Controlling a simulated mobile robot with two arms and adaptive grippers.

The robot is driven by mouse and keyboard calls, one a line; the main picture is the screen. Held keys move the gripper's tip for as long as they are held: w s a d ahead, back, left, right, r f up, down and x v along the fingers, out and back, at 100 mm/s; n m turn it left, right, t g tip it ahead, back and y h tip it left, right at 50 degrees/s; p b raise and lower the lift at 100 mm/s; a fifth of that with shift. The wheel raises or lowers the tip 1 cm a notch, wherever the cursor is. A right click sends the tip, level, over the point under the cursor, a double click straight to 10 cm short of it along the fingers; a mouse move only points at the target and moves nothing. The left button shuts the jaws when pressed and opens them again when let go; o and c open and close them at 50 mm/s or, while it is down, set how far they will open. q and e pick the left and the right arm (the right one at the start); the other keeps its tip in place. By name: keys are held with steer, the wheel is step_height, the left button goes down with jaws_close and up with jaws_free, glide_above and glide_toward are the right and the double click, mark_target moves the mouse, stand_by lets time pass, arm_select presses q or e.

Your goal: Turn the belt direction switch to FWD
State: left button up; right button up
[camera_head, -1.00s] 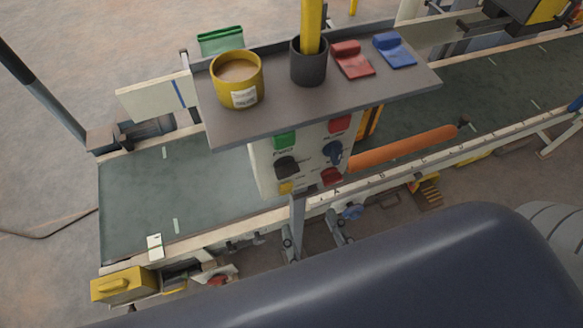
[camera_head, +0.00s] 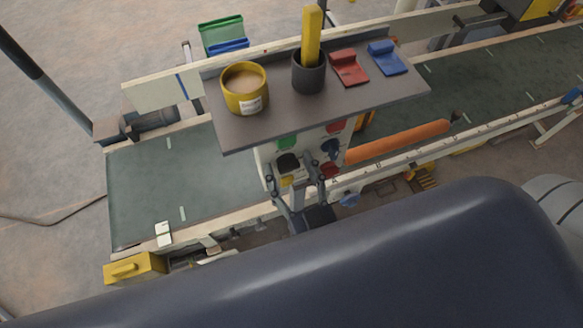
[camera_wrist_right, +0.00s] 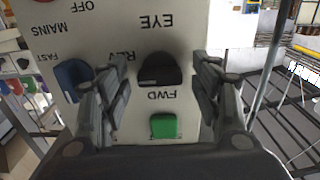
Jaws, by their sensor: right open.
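The belt direction switch is a black knob (camera_head: 288,162) on the pale panel face below the grey shelf. In the right wrist view the black knob (camera_wrist_right: 160,69) sits between upside-down labels REV and FWD; I cannot tell which its pointer faces. My right gripper (camera_head: 294,175) is open in front of the panel, its fingers on either side of the knob. In the right wrist view my right gripper (camera_wrist_right: 160,75) shows a gap between each finger and the knob. My left gripper is not in view.
A green button (camera_wrist_right: 164,126) and a blue knob (camera_wrist_right: 72,78) sit near the switch. The grey shelf (camera_head: 310,107) overhangs the panel and holds a yellow tub (camera_head: 244,98), a dark cup (camera_head: 308,75) and red and blue clips. An orange roller (camera_head: 400,141) lies to the right.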

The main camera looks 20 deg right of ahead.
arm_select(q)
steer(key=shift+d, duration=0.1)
arm_select(e)
steer(key=shift+c, duration=1.4)
steer(key=c, duration=0.8)
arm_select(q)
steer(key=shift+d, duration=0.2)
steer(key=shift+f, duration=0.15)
